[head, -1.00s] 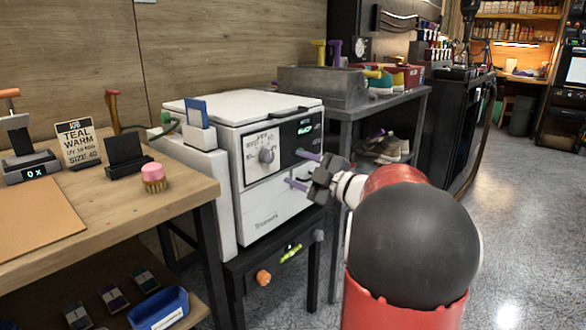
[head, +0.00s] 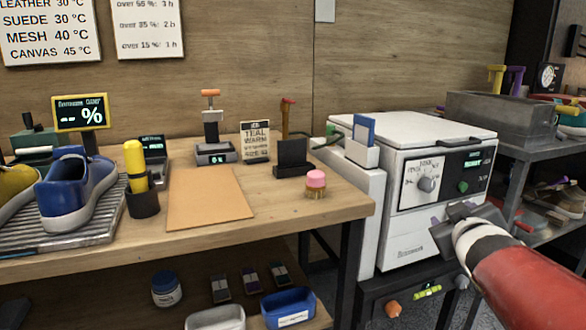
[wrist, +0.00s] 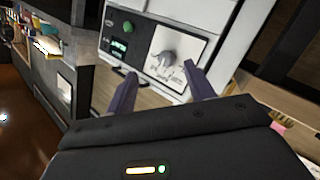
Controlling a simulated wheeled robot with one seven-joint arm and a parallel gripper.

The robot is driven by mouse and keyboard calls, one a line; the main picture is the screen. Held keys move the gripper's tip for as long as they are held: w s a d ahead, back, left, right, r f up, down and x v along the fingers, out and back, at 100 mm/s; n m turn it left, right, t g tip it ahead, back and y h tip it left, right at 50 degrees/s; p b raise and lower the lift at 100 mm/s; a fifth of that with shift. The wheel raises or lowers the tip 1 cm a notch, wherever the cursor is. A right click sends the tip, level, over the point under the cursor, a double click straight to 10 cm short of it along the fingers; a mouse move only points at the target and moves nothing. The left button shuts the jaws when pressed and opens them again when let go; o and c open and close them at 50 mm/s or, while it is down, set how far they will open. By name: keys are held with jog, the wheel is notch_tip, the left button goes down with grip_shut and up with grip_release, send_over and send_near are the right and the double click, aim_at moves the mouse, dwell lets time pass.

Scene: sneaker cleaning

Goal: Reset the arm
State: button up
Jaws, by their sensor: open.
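My gripper (wrist: 161,95) is open and empty in the wrist view, its two purple-grey fingers apart. Beyond them is the front of the white machine (wrist: 195,20), with its dial (wrist: 168,58), a green button and a lit display. In the head view my gripper (head: 440,229) is in front of the lower front panel of the white machine (head: 410,130), at the right. Its fingers are mostly hidden there by its own body. My red and white arm reaches in from the lower right.
A wooden bench (head: 270,208) on the left bears a blue sneaker (head: 75,190) on a grey rack, a tan mat (head: 210,198), a yellow tool in a dark cup, and a pink-topped brush (head: 316,183). Below are bins (head: 288,306). A grey shelf (head: 520,165) stands right of the machine.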

jog(key=s+a+f+m+g+y, duration=0.1)
jog(key=s+a+f+g+y, duration=0.1)
jog(key=s+a+f+g, duration=0.2)
jog(key=s+a+f+m+g+y, duration=0.2)
jog(key=s+a+f+g, duration=0.3)
jog(key=s+a+f, duration=0.5)
jog(key=s+a, duration=0.1)
jog(key=s, duration=0.7)
jog(key=shift+a+f, duration=0.3)
jog(key=shift+a, duration=0.1)
jog(key=shift+w, duration=0.1)
